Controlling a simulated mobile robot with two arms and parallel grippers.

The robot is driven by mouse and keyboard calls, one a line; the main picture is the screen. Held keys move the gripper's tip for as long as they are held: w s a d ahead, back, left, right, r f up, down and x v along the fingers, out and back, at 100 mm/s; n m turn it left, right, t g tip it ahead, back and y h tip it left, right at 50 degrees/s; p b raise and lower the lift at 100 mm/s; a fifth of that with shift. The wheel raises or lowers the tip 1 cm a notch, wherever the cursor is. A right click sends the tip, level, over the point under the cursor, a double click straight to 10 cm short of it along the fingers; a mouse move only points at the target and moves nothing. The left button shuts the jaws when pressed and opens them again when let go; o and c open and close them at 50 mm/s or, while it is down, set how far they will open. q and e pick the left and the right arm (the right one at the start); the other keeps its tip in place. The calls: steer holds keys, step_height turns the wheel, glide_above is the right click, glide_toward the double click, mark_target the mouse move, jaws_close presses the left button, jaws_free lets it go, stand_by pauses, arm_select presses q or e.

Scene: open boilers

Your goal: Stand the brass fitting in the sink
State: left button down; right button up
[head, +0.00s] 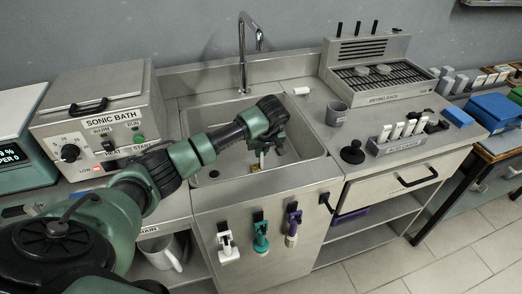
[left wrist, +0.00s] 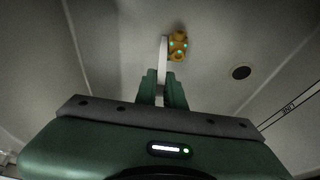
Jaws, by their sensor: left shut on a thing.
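My left gripper (head: 266,149) reaches down into the steel sink (head: 185,125). In the left wrist view its green fingers (left wrist: 162,92) are shut on a thin pale stem that runs to the brass fitting (left wrist: 179,46). The fitting's golden, knobbly end shows past the fingertips, over the basin floor. In the head view the fitting (head: 256,167) is a small yellowish spot below the fingers. I cannot tell whether it touches the floor. The dark drain (left wrist: 241,72) lies to its right in the left wrist view. My right gripper is not in view.
The tap (head: 243,55) rises behind the sink. The sonic bath (head: 95,120) stands to the left. A grey cup (head: 336,113), a black knobbed item (head: 352,153) and the drying rack (head: 380,80) are to the right. The basin floor around the fitting looks clear.

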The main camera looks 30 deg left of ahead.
arm_select(q)
steer(key=c, duration=1.9)
jaws_free()
steer(key=shift+f, duration=0.1)
steer(key=o, duration=0.4)
steer(key=shift+r, duration=0.4)
steer(key=b+v, duration=0.1)
steer(key=v, duration=1)
steer(key=shift+d+r+b, duration=0.15)
steer(key=shift+b, duration=0.15)
steer(key=shift+s, duration=0.15)
